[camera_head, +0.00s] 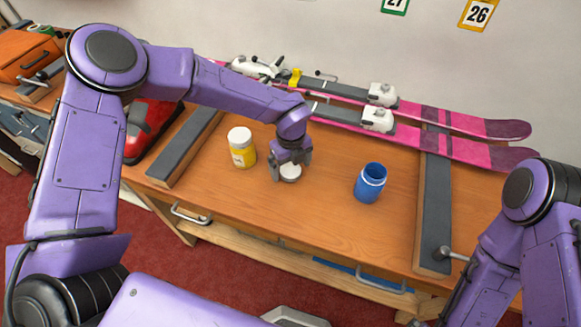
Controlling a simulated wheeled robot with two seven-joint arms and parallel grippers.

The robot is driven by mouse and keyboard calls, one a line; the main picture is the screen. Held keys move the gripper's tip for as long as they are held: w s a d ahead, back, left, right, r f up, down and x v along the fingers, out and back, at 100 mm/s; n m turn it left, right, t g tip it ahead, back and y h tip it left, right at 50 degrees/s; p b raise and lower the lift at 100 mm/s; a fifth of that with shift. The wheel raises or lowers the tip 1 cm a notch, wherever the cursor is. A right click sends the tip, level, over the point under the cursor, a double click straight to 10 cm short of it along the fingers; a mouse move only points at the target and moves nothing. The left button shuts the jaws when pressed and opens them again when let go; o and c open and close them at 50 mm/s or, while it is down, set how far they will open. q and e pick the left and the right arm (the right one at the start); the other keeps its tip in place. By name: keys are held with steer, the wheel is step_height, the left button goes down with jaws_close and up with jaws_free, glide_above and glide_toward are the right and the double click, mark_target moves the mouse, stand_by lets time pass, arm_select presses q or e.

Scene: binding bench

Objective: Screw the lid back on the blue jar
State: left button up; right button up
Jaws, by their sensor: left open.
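The blue jar (369,184) stands upright on the wooden bench, right of centre, with its dark open mouth showing. A small round white and grey lid (290,172) lies on the bench to the left of the jar. My left gripper (289,168) points down over the lid with its fingers apart, one on each side of it. I cannot tell whether the fingers touch the lid. My right arm shows at the lower right, but its gripper is not visible.
A yellow jar with a white lid (241,147) stands left of my left gripper. Pink skis (455,145) lie along the back. Dark padded bars (433,215) flank the work area. The bench around the blue jar is clear.

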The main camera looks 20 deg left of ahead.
arm_select(q)
steer(key=shift+f, duration=0.35)
steer(key=c, duration=1.1)
steer(key=shift+r, duration=0.1)
steer(key=shift+r+b, duration=0.25)
steer(key=shift+b, duration=0.05)
step_height(320, 180, up, 3)
steer(key=shift+f+b, duration=0.15)
steer(key=shift+b, duration=0.55)
steer(key=s+a+r+b, duration=0.1)
steer(key=s+r, duration=0.2)
steer(key=s, duration=0.1)
steer(key=s+r+b, duration=0.1)
steer(key=s+r, duration=0.2)
steer(key=s, duration=0.2)
steer(key=s+a+r+b, duration=0.1)
steer(key=s+r, duration=0.2)
steer(key=s, duration=0.1)
steer(key=shift+s+a+r, duration=0.35)
